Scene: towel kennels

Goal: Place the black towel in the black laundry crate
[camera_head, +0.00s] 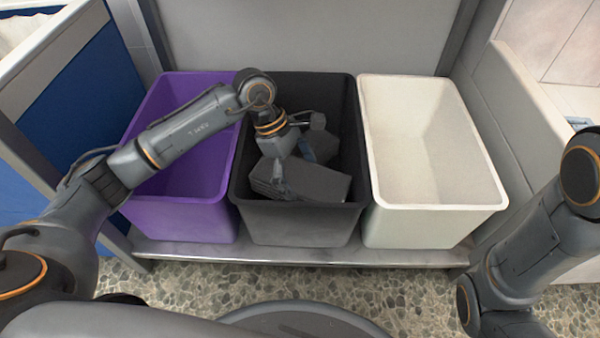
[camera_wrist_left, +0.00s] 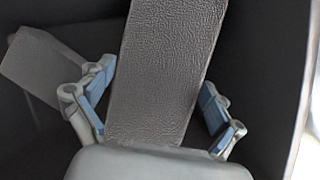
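The black laundry crate (camera_head: 298,225) stands in the middle of three crates. Two dark folded towels lie inside it. One black towel (camera_head: 318,184) is near the front wall, and a second dark piece lies behind it, partly hidden by my gripper. My left gripper (camera_head: 298,152) is down inside the black crate. In the left wrist view its blue-padded fingers are spread on either side of a dark textured towel (camera_wrist_left: 165,70), with small gaps showing. Another dark towel (camera_wrist_left: 42,68) lies to the left there. My right arm is at the right edge, its gripper out of view.
A purple crate (camera_head: 185,215) stands left of the black crate and an empty white crate (camera_head: 430,222) stands right. All sit on a metal shelf (camera_head: 300,254). A grey wall is behind, and a blue panel (camera_head: 80,105) stands at left.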

